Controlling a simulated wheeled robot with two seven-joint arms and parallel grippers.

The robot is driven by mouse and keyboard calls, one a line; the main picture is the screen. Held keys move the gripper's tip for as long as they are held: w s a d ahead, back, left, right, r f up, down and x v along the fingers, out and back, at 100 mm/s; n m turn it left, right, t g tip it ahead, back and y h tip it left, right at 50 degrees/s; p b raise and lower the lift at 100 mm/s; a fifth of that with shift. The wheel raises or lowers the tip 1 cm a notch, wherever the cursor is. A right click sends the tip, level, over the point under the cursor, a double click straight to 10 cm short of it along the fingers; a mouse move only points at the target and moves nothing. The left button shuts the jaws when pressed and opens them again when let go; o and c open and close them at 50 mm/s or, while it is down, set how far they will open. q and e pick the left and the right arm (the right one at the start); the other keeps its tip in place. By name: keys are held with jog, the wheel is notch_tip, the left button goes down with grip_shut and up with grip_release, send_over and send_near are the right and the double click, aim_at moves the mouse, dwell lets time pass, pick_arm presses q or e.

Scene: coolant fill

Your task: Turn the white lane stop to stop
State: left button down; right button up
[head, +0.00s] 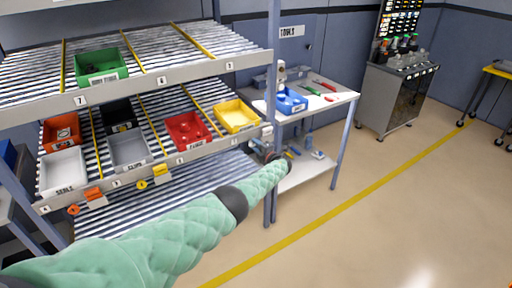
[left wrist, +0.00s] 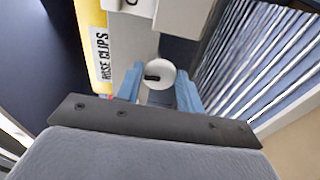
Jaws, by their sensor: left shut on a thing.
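The white lane stop (left wrist: 160,73) shows in the left wrist view as a round white knob with a short dark mark that runs from its middle toward the left. My left gripper (left wrist: 159,92) has its two blue fingers on either side of the knob and is shut on it. In the head view my green-sleeved left arm reaches to the right end of the rack's lower shelf front, where the left gripper (head: 266,151) is small and partly hidden by the wrist. The knob cannot be made out there. My right gripper is not in view.
The flow rack holds a green bin (head: 101,67) above, and red (head: 188,131), yellow (head: 236,116), grey and white bins below. Orange (head: 93,194) and yellow (head: 143,185) lane stops hang along the lower front rail (head: 200,155). A rack post (head: 272,60) stands close to the gripper.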

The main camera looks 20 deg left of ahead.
pick_arm(q)
jog(key=c, duration=1.1)
grip_release()
jog(key=shift+d, duration=0.1)
jog(key=shift+o, duration=0.9)
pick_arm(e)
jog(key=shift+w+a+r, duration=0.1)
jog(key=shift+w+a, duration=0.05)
pick_arm(q)
jog(key=shift+d, duration=0.1)
jog(key=shift+s+d+p, duration=0.2)
jog(key=shift+d+p, duration=0.05)
jog(key=shift+p, duration=0.05)
jog(key=p+v, duration=0.1)
jog(key=v, duration=0.6)
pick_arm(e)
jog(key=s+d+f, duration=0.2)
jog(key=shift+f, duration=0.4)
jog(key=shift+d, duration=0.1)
